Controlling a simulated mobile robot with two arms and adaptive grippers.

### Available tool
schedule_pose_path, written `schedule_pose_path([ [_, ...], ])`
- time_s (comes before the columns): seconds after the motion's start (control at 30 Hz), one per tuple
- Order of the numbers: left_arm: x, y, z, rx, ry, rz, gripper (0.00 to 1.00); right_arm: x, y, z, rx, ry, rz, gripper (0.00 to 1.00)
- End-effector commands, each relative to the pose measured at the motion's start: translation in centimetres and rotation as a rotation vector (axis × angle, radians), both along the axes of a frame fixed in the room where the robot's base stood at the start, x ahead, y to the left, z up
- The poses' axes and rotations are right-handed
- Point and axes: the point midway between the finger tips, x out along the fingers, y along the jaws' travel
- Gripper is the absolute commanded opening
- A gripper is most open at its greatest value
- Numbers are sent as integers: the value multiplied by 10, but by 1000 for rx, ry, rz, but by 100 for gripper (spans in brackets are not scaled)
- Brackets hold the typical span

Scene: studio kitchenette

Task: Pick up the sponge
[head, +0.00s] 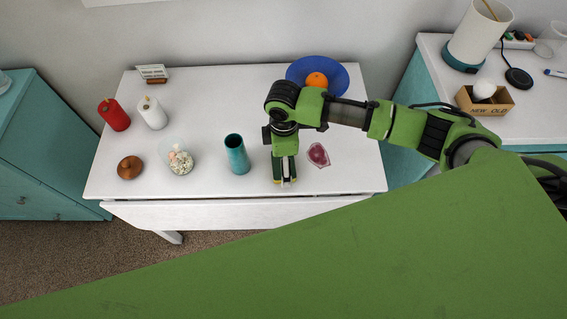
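My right gripper (285,181) points down over the front right part of the white table (225,88), between a teal cylinder and a pink-purple item. A small patch of yellow and dark green shows at its fingertips. It may be the sponge, but the gripper covers most of it and I cannot tell whether the fingers are closed on it. No other sponge is clearly visible. My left gripper is not in view.
The teal cylinder (237,155) stands just left of the gripper; the pink-purple item (318,155) lies right. A blue plate (340,78) with an orange (316,81) is behind. Candles (114,115), a glass with flowers (180,160) and a wooden item (130,168) stand left.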

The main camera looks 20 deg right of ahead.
Motion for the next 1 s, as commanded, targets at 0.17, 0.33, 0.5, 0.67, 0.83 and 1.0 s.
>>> schedule_pose_path([
  [0.17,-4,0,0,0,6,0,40,0,0,-4,1,-1,0,85],
  [0.33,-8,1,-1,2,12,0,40,0,0,-4,1,-1,0,69],
  [0.5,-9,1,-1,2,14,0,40,0,0,-4,1,-1,0,58],
  [0.67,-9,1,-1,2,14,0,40,0,0,-3,1,-1,0,58],
  [0.83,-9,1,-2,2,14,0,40,0,0,0,1,-1,0,58],
  [1.0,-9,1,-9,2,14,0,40,2,1,16,3,-5,1,58],
])
